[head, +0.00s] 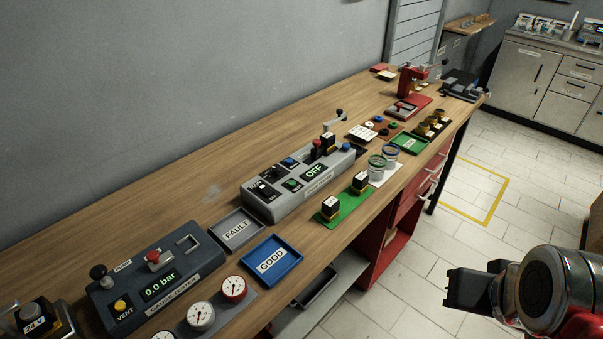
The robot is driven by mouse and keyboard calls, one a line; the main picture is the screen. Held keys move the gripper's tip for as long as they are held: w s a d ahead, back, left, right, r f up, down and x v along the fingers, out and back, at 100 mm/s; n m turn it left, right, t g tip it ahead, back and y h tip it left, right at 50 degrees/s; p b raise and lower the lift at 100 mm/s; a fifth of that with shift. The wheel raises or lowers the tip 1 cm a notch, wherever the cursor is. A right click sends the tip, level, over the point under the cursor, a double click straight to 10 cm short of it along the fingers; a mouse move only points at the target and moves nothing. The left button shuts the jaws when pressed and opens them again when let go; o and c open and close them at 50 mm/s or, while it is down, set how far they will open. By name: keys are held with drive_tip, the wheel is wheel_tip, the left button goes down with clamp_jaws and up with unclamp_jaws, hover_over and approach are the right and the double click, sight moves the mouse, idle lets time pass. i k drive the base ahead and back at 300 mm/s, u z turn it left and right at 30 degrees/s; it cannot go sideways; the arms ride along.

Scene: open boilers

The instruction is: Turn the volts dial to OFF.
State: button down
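A grey tester box (312,193) stands in the middle of the bench. Its display (314,171) reads OFF. On its left part are a black knob (279,172) and a small black-and-white labelled control (268,189), with a blue button and a green button close by. The lettering is too small to read, so I cannot tell for sure which control is the volts dial or where it points. My gripper (455,288) is at the lower right, over the floor and well apart from the box. Its finger gap does not show clearly.
A grey FAULT tray (237,231) and a blue GOOD tray (271,262) lie left of the box. A dark pressure tester (155,283) reads 0.0 bar. A green mat (345,205) with black-and-yellow parts lies in front. A red press (407,85) stands farther back.

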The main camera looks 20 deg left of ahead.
sight(276, 170)
drive_tip(key=u, duration=0.95)
drive_tip(key=i, duration=1)
drive_tip(key=u, duration=0.05)
